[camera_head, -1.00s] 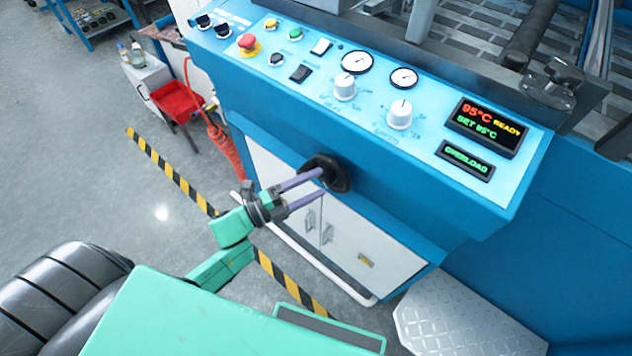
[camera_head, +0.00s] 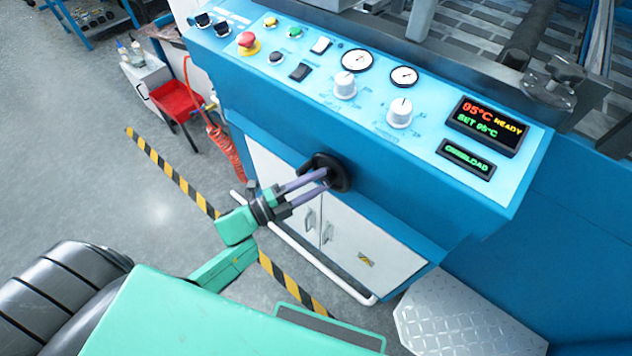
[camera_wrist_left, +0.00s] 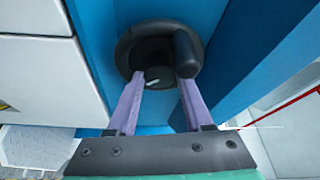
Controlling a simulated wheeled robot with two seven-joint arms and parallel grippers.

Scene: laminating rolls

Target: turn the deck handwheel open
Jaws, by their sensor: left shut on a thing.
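The deck handwheel (camera_head: 342,174) is a black round wheel on the blue front of the machine, below the sloping control panel. In the left wrist view the handwheel (camera_wrist_left: 150,48) shows a dark disc with a stubby round grip knob (camera_wrist_left: 186,52) on its right side and a small pale mark low on its face. My left gripper (camera_head: 326,178) reaches it from the lower left, with its two purple fingers shut on the wheel. In the wrist view one fingertip meets the disc's lower left and the other lies at the knob. The exact contact is partly hidden. My right gripper is out of view.
The control panel (camera_head: 290,60) with knobs, gauges and a lit display overhangs the wheel. White cabinet doors (camera_head: 350,245) and a white rail (camera_head: 310,262) are below. A metal tread plate (camera_head: 465,320) lies lower right.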

